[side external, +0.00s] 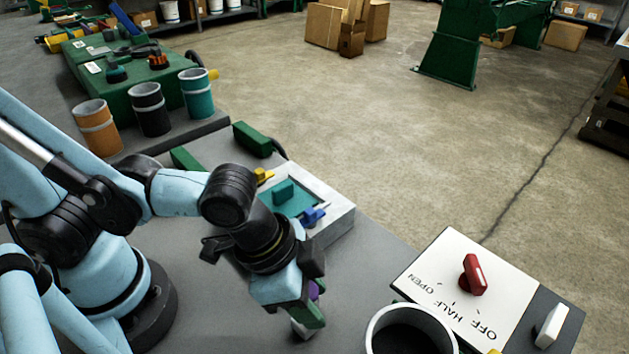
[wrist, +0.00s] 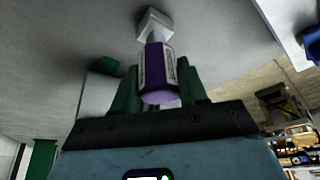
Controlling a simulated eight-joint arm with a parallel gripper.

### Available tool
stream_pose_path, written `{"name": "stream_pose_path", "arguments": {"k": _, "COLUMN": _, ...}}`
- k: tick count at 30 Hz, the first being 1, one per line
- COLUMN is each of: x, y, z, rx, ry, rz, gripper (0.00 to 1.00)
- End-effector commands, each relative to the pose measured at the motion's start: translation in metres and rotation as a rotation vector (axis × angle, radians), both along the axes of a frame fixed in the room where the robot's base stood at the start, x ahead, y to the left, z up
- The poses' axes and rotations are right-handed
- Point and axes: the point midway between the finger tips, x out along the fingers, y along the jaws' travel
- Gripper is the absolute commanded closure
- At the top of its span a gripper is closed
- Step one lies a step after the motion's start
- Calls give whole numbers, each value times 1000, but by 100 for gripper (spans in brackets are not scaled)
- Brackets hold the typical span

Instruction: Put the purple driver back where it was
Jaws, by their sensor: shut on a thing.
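The purple driver (wrist: 157,72) is between the green fingers of my gripper (wrist: 158,88), which is shut on it. A pale square end piece (wrist: 154,22) sticks out beyond the fingers. In the side external view my gripper (side external: 305,303) points down low over the grey bench. Only a bit of the driver's purple (side external: 313,290) shows there, mostly hidden by the fingers. A pale piece (side external: 303,329) shows just below; I cannot tell whether it touches the bench. A white-rimmed tray (side external: 338,217) behind my gripper holds a teal block (side external: 292,198), a blue tool (side external: 313,217) and a yellow piece (side external: 264,175).
A white panel (side external: 440,262) with a red switch (side external: 473,275) is marked OPEN, HALF, OFF. A round grey-rimmed container (side external: 378,318) stands in front of it. Brown (side external: 98,127), black (side external: 150,109) and teal (side external: 197,94) cups stand at the back left. Some grey bench between tray and panel is bare.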

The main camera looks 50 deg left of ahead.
Motion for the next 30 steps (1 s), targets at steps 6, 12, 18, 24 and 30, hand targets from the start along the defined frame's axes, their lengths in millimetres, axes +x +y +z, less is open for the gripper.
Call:
{"name": "stream_pose_path", "arguments": {"k": 6, "x": 0, "y": 0, "z": -3, "rx": 0, "ry": 0, "rz": 0, "gripper": 48}}
{"name": "stream_pose_path", "arguments": {"k": 12, "x": 0, "y": 0, "z": -3, "rx": 0, "ry": 0, "rz": 0, "gripper": 32}}
{"name": "stream_pose_path", "arguments": {"k": 18, "x": 0, "y": 0, "z": -2, "rx": 0, "ry": 0, "rz": 0, "gripper": 32}}
{"name": "stream_pose_path", "arguments": {"k": 24, "x": -1, "y": 1, "z": 4, "rx": 0, "ry": 0, "rz": 0, "gripper": 32}}
{"name": "stream_pose_path", "arguments": {"k": 30, "x": -5, "y": 5, "z": 19, "rx": 0, "ry": 0, "rz": 0, "gripper": 32}}
